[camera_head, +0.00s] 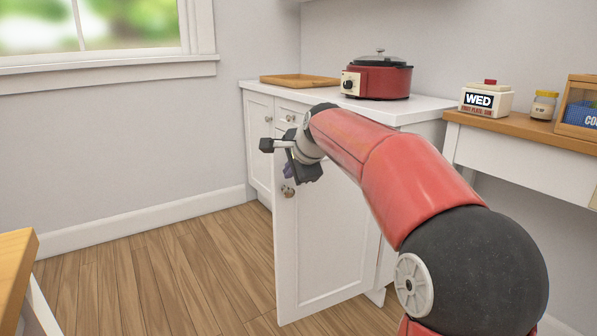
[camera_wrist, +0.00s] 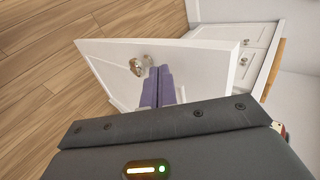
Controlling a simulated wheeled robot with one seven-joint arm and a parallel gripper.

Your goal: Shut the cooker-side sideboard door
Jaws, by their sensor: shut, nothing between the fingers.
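The white sideboard door (camera_head: 325,245) below the red cooker stands open, its outer panelled face towards me and its free edge at the left. Its round metal knob (camera_head: 288,191) is near the top of that free edge. The door (camera_wrist: 110,88) and knob (camera_wrist: 140,65) also show in the wrist view. My gripper (camera_head: 288,171) is shut and empty, at the knob's height on the outer side of the door. In the wrist view its purple fingertips (camera_wrist: 158,86) are just right of the knob. I cannot tell whether they touch the door.
The red cooker (camera_head: 378,80) and a wooden tray (camera_head: 299,81) stand on the sideboard top (camera_head: 425,108). The sideboard's left door (camera_head: 259,140) is shut. A side table (camera_head: 530,160) is at the right, and a wooden table corner (camera_head: 15,265) at lower left. The floor left of the door is clear.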

